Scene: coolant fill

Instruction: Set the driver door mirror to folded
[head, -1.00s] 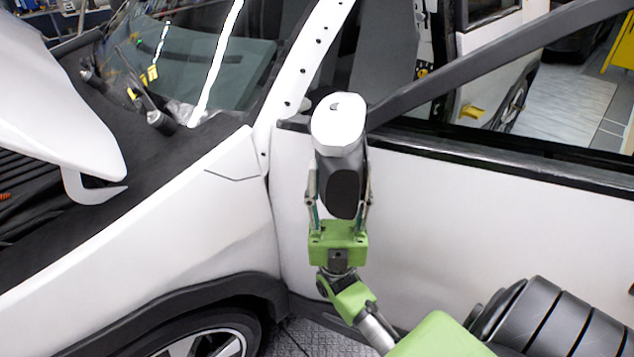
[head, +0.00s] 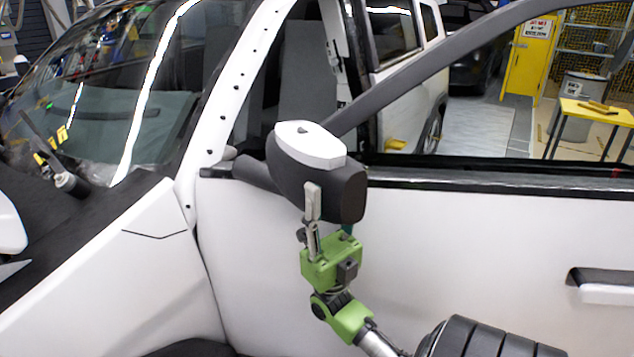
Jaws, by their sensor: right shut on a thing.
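The driver door mirror (head: 320,180) has a black housing with a white cap on top. It is joined by a black arm to the front corner of the white door (head: 450,250), below the window. Its broad side now shows at an angle, with its free end towards the right along the door. My green right gripper (head: 328,208) is shut on the lower part of the mirror housing from below. One finger lies against the near face; the other is mostly hidden behind the housing. My left gripper is not in view.
The windshield (head: 120,110) and white fender (head: 110,270) are at left. A door handle (head: 600,285) is at right. Beyond the car stand a yellow table (head: 595,112) and a yellow cabinet (head: 528,65). The space in front of the door is largely clear.

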